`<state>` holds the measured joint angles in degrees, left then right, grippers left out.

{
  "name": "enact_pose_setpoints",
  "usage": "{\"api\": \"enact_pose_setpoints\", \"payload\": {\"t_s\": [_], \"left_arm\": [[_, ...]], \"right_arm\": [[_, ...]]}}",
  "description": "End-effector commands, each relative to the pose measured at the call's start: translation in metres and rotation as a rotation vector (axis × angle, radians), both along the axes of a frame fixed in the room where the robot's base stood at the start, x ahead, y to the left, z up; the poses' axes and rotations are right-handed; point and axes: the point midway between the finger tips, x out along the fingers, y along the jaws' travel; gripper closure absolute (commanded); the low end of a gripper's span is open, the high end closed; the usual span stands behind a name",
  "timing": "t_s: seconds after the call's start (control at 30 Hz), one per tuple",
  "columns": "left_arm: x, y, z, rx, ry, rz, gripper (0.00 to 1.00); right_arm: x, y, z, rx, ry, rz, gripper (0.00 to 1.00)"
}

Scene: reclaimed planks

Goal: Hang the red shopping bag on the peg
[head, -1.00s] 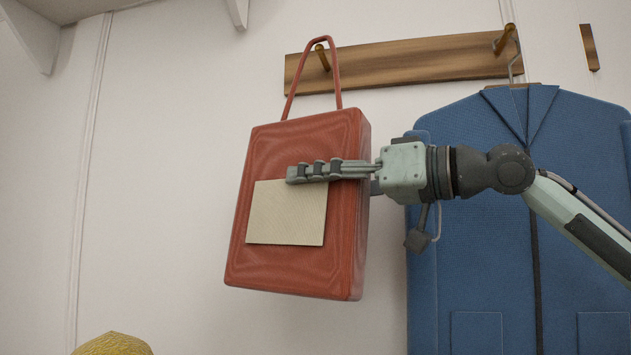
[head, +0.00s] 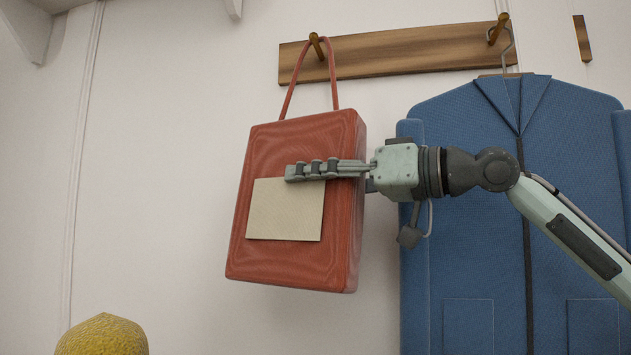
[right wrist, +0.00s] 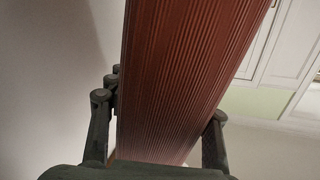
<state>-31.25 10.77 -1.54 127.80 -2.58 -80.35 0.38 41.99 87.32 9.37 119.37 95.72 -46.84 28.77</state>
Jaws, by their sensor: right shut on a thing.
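The red shopping bag (head: 292,262) hangs slightly tilted in front of the white wall, with a cream square patch on its front. Its thin handle loop (head: 335,85) stands up from the bag top. The top of the loop overlaps the left wooden peg (head: 316,45) and appears to pass over it; I cannot tell whether it rests on it. My right gripper (head: 325,171) is shut on the bag's upper body from the right side. The right wrist view shows the bag's ribbed side (right wrist: 185,75) between the fingers. My left gripper is not in view.
The pegs sit on a wooden board (head: 400,57) on the wall. A blue jacket (head: 470,240) on a hanger hangs from the right peg (head: 497,28), behind my right arm. A yellow rounded thing (head: 103,337) shows at the bottom left. The wall left of the bag is clear.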

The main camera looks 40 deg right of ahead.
Motion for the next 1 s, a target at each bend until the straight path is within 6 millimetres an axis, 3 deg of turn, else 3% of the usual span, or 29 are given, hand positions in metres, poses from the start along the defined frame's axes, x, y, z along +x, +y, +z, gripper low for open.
{"api": "enact_pose_setpoints", "payload": {"t_s": [0.17,0.2,0.4,0.77,1.0], "left_arm": [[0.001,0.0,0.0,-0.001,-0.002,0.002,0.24],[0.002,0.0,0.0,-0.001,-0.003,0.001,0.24],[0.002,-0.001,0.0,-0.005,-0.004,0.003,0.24],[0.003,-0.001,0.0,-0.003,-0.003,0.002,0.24],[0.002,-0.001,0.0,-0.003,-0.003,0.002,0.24]], "right_arm": [[-0.001,0.0,0.001,0.0,-0.003,0.0,0.89],[-0.001,0.0,0.001,0.0,-0.003,0.0,0.48],[0.0,0.0,0.001,0.0,-0.002,0.0,0.25],[-0.001,0.0,0.0,0.0,0.001,0.002,0.25],[-0.014,-0.003,0.002,0.001,-0.005,0.01,0.25]]}}
